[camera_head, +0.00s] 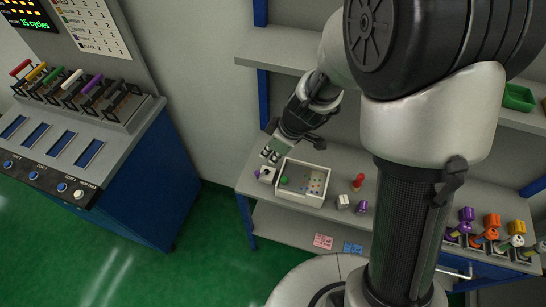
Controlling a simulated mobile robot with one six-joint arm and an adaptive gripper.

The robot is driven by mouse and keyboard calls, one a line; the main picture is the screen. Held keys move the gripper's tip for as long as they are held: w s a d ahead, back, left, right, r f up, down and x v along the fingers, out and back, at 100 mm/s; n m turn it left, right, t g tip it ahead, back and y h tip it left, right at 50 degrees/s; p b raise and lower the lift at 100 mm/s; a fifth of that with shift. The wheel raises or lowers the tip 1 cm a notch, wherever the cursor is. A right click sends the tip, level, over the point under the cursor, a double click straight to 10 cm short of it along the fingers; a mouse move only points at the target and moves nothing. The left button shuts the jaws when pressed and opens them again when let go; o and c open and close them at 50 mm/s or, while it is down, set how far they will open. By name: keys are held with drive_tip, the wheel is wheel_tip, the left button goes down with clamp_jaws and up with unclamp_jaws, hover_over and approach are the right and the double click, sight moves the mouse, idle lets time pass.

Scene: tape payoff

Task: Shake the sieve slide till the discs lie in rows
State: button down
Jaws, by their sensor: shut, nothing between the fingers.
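A white open box with a grey floor (302,200) sits on the workbench, and I take it to hold the sieve slide. Several small coloured discs (316,183) lie in its right part, too small to tell whether they form rows. A green round piece (284,180) lies at its left side. A small white block with purple beside it (267,174) is at the box's left end. My gripper (270,156) is shut and empty, just above that block and close to the box's left wall. I cannot tell whether it touches the block.
On the grey bench (335,220), a red piece (358,182), a white block (342,201) and a purple piece (361,207) stand right of the box. Coloured-topped holders (491,228) stand far right. A lever console (80,140) is at left. A shelf (285,55) hangs behind my arm.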

drive_tip(key=b+x, duration=0.2)
drive_tip(key=x, duration=0.6)
drive_tip(key=shift+s+b, duration=0.15)
drive_tip(key=shift+b, duration=0.15)
drive_tip(key=d, duration=0.1)
drive_tip(key=s+d, duration=0.1)
drive_tip(key=d, duration=0.1)
drive_tip(key=shift+s+d+f+b, duration=0.1)
drive_tip(key=shift+s+d+b, duration=0.2)
drive_tip(key=shift+s, duration=0.1)
